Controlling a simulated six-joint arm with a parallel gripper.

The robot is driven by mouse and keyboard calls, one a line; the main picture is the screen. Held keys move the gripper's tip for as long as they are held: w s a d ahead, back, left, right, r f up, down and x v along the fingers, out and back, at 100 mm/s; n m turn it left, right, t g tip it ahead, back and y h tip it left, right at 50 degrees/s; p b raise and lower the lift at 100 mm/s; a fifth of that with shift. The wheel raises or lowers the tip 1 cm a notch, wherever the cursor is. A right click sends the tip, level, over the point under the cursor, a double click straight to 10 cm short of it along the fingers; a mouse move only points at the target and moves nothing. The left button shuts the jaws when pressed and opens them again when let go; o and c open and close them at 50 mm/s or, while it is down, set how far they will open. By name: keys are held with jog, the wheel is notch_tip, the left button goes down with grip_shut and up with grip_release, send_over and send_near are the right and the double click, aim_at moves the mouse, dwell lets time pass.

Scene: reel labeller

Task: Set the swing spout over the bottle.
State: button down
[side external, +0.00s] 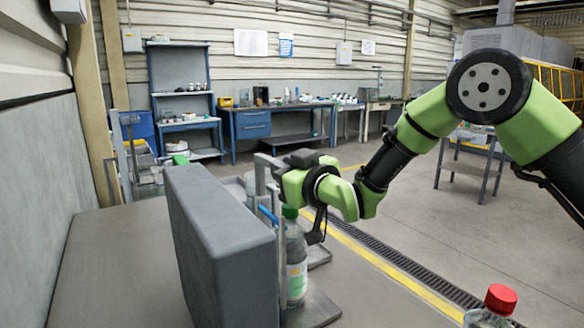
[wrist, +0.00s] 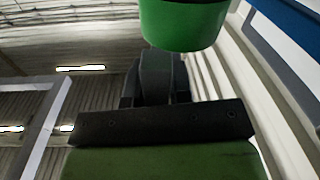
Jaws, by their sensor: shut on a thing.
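A clear bottle (side external: 296,265) with a green cap (side external: 290,211) and a printed label stands upright on a flat grey plate (side external: 318,308). The grey bent metal arm that I take for the swing spout (side external: 262,172) rises just left of my gripper (side external: 281,183), above and behind the bottle. A blue bar (side external: 268,214) sits beside the bottle neck. My gripper is shut on the spout, as far as I can tell; its fingertips and the grip are largely hidden. In the wrist view a dark green rounded part (wrist: 183,25) hangs close at the top; I cannot tell what it is.
A large dark grey box-shaped panel (side external: 215,245) stands directly left of the bottle and hides part of the fixture. A red-capped bottle (side external: 492,305) is at the front right. Benches stand far behind. The tabletop (side external: 120,265) left of the panel is clear.

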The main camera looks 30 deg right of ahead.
jog(key=shift+a+h, duration=0.5)
jog(key=shift+m, duration=0.3)
jog(key=c, duration=1.1)
grip_release()
jog(key=shift+d, duration=0.1)
jog(key=s, duration=1)
